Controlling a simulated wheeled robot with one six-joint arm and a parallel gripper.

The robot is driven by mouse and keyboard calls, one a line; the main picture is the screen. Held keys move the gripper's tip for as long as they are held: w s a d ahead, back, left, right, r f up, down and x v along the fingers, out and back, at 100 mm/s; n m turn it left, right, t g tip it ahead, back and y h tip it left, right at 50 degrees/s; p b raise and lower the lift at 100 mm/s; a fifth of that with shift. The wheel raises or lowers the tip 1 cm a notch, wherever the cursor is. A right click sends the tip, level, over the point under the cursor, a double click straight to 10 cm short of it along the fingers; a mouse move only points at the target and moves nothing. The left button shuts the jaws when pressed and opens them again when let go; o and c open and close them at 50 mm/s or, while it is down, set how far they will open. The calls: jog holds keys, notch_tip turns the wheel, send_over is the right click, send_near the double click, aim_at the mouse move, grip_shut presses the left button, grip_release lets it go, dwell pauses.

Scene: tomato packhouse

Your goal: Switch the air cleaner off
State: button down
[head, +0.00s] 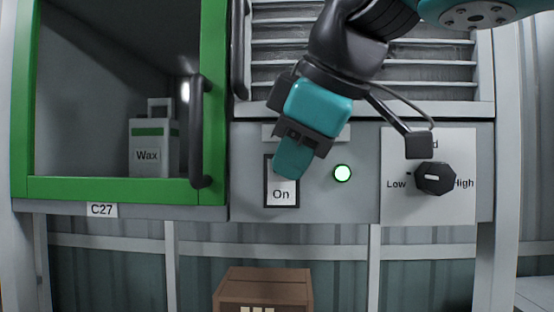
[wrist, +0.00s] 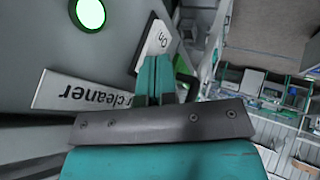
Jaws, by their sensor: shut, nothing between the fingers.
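The air cleaner's switch (head: 281,194) is in a dark frame on the grey panel, with "On" showing on its lower part. My gripper (head: 289,172) is shut and empty, its teal fingers in front of the switch's upper part, which they hide. In the wrist view my gripper's fingertips (wrist: 154,65) are close to the switch (wrist: 157,40); I cannot tell whether they touch it. The round indicator light (head: 343,173) right of the switch glows green, and it also shows in the wrist view (wrist: 88,14). A label plate (wrist: 88,92) reading "cleaner" is partly hidden by my gripper.
A black dial (head: 435,178) between "Low" and "High" is right of the light. A green-framed cabinet (head: 110,190) with a dark handle (head: 197,130) stands left, holding a "Wax" container (head: 148,156). A brown box (head: 263,287) is below. Louvres (head: 420,78) are above.

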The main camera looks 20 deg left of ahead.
jog(key=shift+a, duration=0.2)
jog(key=shift+w+d, duration=0.1)
jog(key=shift+d, duration=0.15)
jog(key=shift+r+p, duration=0.85)
jog(key=shift+p, duration=0.05)
jog(key=s+p+v, duration=0.1)
jog(key=v, duration=1.1)
jog(key=shift+a, duration=0.35)
jog(key=shift+f, duration=0.1)
